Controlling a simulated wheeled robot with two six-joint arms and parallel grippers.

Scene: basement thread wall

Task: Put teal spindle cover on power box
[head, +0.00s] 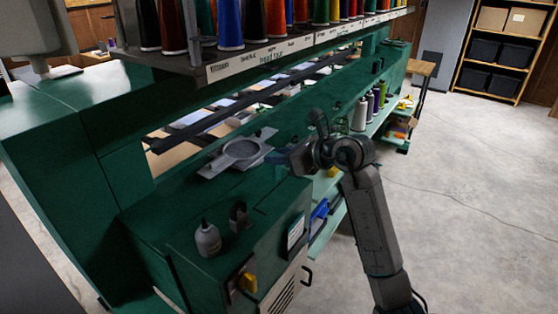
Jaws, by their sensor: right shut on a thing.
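My right gripper (302,159) reaches in from the lower right, over the front edge of the green machine. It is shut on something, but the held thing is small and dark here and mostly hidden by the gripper. I cannot make out a teal spindle cover clearly anywhere. The likely power box is the green cabinet (222,276) at the bottom middle, with a yellow switch (248,282) on its front. The right gripper is above and to the right of its top. My left gripper is not in view.
A grey bracket with a round dish (240,154) lies on the machine ledge, left of my gripper. A grey bottle (208,240) and a small dark holder (239,216) stand on the cabinet top. Thread cones (370,105) stand on a side shelf.

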